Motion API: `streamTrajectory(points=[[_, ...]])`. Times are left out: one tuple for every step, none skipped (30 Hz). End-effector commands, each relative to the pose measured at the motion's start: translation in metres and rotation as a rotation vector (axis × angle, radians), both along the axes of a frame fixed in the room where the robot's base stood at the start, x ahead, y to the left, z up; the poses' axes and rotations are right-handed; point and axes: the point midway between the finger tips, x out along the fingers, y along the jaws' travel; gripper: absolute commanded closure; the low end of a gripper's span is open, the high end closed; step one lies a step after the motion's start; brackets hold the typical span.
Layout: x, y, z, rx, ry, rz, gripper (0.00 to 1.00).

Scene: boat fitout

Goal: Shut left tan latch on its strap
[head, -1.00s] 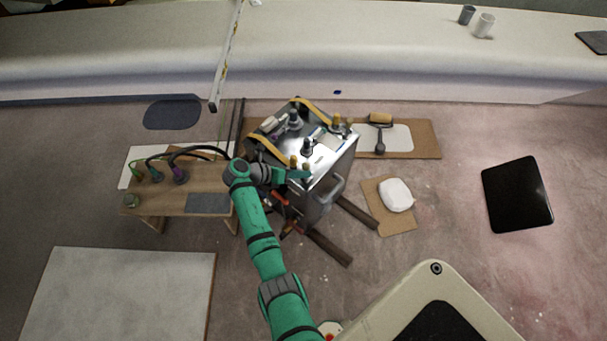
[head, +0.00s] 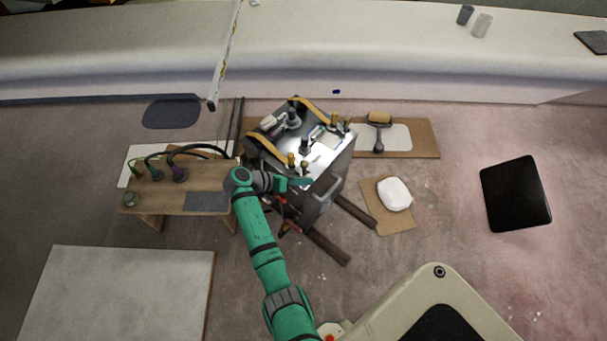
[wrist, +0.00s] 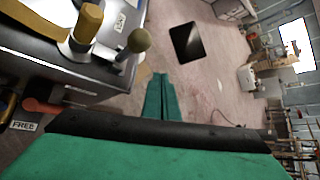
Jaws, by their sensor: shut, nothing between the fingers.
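The metal box (head: 325,172) stands in the middle of the head view with two tan straps over its top. The left strap (head: 265,150) runs to a tan latch (head: 291,160) at the near edge. In the wrist view the strap (wrist: 35,20) meets the tan latch (wrist: 87,25) at upper left. An olive round knob (wrist: 138,41) stands beside that latch. My gripper (head: 309,181) is just in front of the box's near edge, below the latch. In the wrist view its fingers (wrist: 160,78) are together and empty, apart from the knob. Whether the latch is seated is unclear.
The right strap (head: 312,108) and its tan latch (head: 335,119) are farther back. A wooden bench (head: 155,202) with hoses stands left. A grey handle (head: 328,190) and a red handle (wrist: 42,108) project from the box. Floor to the right is mostly clear.

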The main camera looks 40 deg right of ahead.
Motion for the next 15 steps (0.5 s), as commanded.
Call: streamTrajectory(points=[[0.012,0.013,0.002,-0.001,-0.002,0.010,1.00],[0.015,0.019,0.002,0.000,0.000,0.010,1.00],[0.019,0.027,0.002,0.001,0.000,0.011,1.00],[0.022,0.033,0.002,0.001,0.001,0.010,1.00],[0.025,0.038,0.002,0.002,0.002,0.009,1.00],[0.028,0.044,0.002,0.001,0.002,0.007,1.00],[0.031,0.048,0.002,0.002,0.001,0.005,1.00],[0.032,0.051,0.002,0.002,0.002,0.002,1.00],[0.034,0.055,0.002,0.003,0.004,-0.002,1.00],[0.036,0.058,0.002,0.002,0.004,-0.005,1.00],[0.037,0.061,0.002,0.002,0.003,-0.007,1.00],[0.039,0.064,0.002,0.002,0.004,-0.010,1.00],[0.041,0.066,0.002,0.002,0.004,-0.011,1.00],[0.042,0.068,0.002,0.002,0.005,-0.012,1.00],[0.043,0.070,0.002,0.002,0.005,-0.014,1.00]])
